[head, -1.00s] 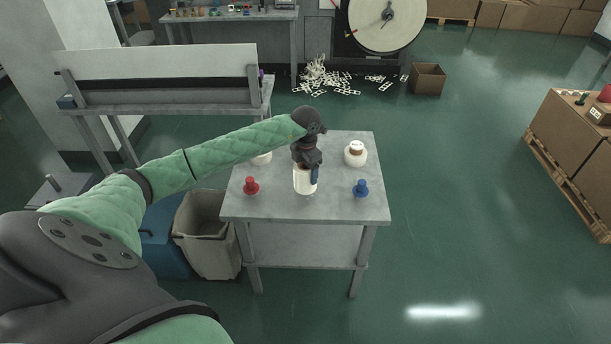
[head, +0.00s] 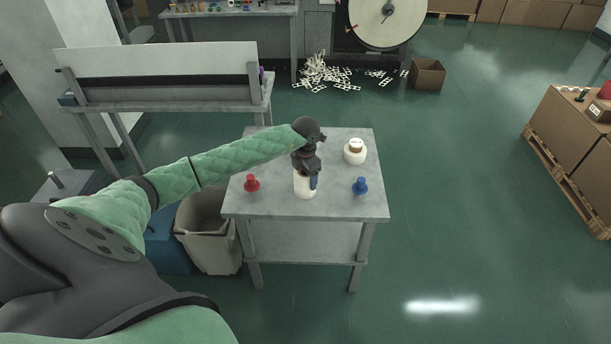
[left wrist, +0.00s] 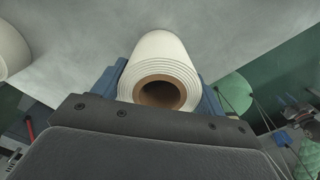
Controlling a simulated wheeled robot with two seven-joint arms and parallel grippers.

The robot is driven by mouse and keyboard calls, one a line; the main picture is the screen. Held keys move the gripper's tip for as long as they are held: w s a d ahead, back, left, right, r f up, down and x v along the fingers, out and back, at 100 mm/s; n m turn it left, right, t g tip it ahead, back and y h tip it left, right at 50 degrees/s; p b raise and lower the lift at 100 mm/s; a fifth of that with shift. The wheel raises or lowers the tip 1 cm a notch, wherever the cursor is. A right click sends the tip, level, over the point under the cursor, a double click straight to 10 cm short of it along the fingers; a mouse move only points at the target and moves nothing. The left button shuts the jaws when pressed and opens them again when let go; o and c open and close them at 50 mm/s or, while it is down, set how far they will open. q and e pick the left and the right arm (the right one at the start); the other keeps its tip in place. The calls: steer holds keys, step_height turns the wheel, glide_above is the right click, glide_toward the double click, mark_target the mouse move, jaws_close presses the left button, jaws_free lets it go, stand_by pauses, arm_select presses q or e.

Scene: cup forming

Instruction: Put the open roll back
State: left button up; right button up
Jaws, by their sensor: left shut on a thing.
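A white paper roll (head: 305,188) with a brown core is upright at the middle of the grey table (head: 270,207). My left gripper (head: 307,174) is shut on this roll from above, its blue finger pads on either side. In the left wrist view the roll (left wrist: 158,52) sits between the pads, its layered end and open core (left wrist: 160,92) facing the camera. I cannot tell whether its base touches the table. Another white roll (head: 355,153) with a brown core stands at the back right of the table. Part of a white roll (left wrist: 10,50) shows at the left edge of the wrist view.
A red knob-shaped piece (head: 252,184) is left of the held roll and a blue one (head: 360,186) is right of it. A grey bin (head: 207,232) stands left of the table. The table's front right area is clear.

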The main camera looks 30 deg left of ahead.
arm_select(q)
steer(key=shift+f, duration=0.1)
arm_select(e)
steer(key=shift+w+a+r, duration=0.1)
steer(key=shift+r, duration=0.15)
arm_select(q)
steer(key=o, duration=1.2)
steer(key=shift+c, duration=0.2)
arm_select(e)
steer(key=shift+w+r, duration=0.1)
steer(key=shift+r, duration=0.15)
steer(key=shift+s+f, duration=0.1)
steer(key=shift+s, duration=0.1)
